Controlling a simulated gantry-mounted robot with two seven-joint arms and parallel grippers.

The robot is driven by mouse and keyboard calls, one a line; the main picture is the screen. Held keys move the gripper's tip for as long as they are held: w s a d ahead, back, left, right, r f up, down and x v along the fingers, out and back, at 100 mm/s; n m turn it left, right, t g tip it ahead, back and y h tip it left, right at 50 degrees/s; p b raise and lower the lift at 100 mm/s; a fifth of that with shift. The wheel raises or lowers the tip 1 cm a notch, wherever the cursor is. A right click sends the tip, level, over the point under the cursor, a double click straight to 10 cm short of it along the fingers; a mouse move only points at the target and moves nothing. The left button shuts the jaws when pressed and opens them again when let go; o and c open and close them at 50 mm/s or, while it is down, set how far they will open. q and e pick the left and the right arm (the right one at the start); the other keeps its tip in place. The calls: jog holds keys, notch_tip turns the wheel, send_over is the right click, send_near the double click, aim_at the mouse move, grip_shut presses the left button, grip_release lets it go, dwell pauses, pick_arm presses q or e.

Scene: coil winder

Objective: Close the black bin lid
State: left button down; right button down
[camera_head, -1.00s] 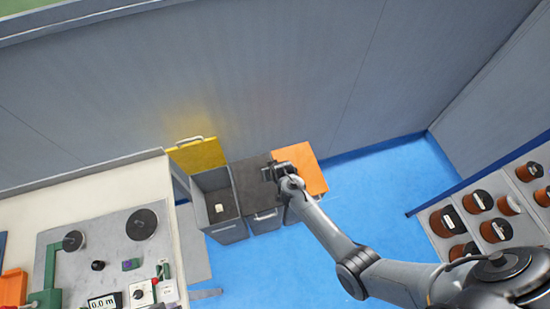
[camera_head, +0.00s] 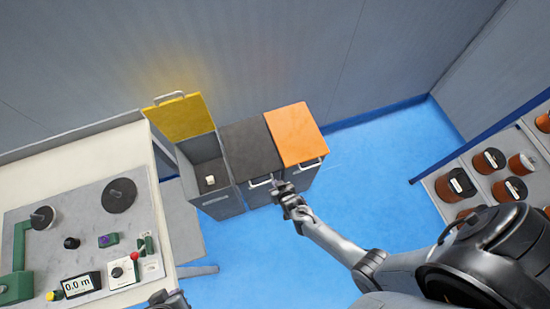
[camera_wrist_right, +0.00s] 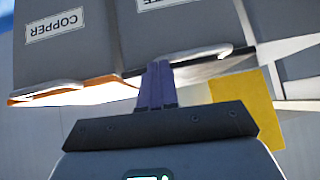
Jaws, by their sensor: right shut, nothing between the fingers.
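The black lid (camera_head: 252,146) lies flat over the middle bin of a row of three, looking closed in the head view. Its pale handle (camera_head: 262,181) is along the front edge. My right gripper (camera_head: 277,185) is shut and empty, just in front of that edge, close to the handle; I cannot tell whether they touch. In the right wrist view its two fingers (camera_wrist_right: 157,86) are together below the bins' labelled fronts. A dark piece at the bottom edge of the head view looks like my left gripper (camera_head: 170,300), mostly cut off.
The left bin's yellow lid (camera_head: 180,117) stands open, with a small pale object (camera_head: 210,180) inside the bin. The orange lid (camera_head: 296,135) on the right is closed. A workbench (camera_head: 150,185) is at left, a spool rack (camera_head: 445,190) at right. Blue floor is clear between.

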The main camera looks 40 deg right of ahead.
jog(key=shift+s+f+b, duration=0.1)
jog(key=shift+f+b, duration=0.35)
jog(key=shift+f, duration=0.65)
